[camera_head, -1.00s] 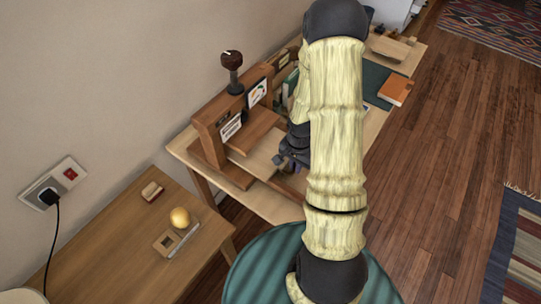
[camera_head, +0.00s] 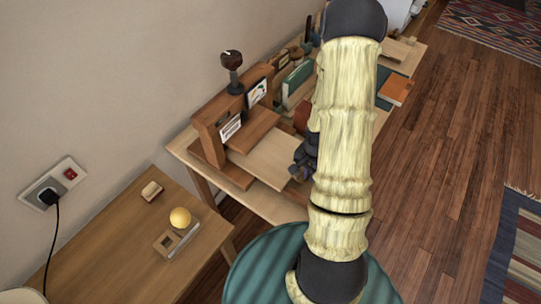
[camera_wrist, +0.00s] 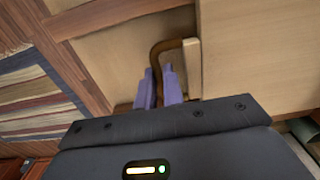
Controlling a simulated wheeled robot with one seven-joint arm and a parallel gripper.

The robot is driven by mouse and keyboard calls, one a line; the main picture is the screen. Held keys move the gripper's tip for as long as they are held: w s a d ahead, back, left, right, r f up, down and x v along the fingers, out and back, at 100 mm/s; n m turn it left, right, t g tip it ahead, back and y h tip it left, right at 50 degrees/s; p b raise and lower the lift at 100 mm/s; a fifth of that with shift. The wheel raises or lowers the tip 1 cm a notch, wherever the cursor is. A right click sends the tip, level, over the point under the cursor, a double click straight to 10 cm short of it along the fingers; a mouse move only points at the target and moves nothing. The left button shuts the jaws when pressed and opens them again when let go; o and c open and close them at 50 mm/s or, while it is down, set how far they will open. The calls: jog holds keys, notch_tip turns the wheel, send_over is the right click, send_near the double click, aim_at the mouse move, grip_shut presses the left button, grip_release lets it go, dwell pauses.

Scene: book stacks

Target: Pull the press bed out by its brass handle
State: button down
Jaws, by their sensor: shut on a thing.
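The wooden press (camera_head: 235,115), with a dark knob (camera_head: 232,62) on top, stands on the workbench. Its pale press bed (camera_head: 272,158) sticks out from under the frame toward my arm. The bed also fills the upper right of the wrist view (camera_wrist: 255,50). The brass handle (camera_wrist: 168,44) is a bent brownish loop at the bed's edge. My gripper (camera_wrist: 160,75) has its purple fingers on either side of the handle and is shut on it. In the head view my gripper (camera_head: 302,160) is at the bed's outer edge; the handle is hidden there.
Books, including a green one (camera_head: 297,84) and an orange one (camera_head: 396,92), are farther along the workbench (camera_head: 265,204). A side table (camera_head: 110,240) at the left holds a yellow ball (camera_head: 180,217) and small wooden items. Open wooden floor (camera_head: 450,140) lies at right.

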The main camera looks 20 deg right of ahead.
jog(key=shift+s+d, duration=0.55)
jog(key=shift+s, duration=0.25)
jog(key=shift+s+d, duration=0.5)
jog(key=shift+s, duration=0.3)
jog(key=shift+s+d, duration=0.55)
jog(key=shift+s, duration=0.35)
jog(key=shift+s+d, duration=0.8)
jog(key=shift+s, duration=0.35)
jog(key=shift+s+d, duration=0.8)
jog(key=shift+s, duration=0.3)
jog(key=c, duration=1.7)
grip_release()
notch_tip(320, 180, up, 8)
jog(key=p, duration=0.8)
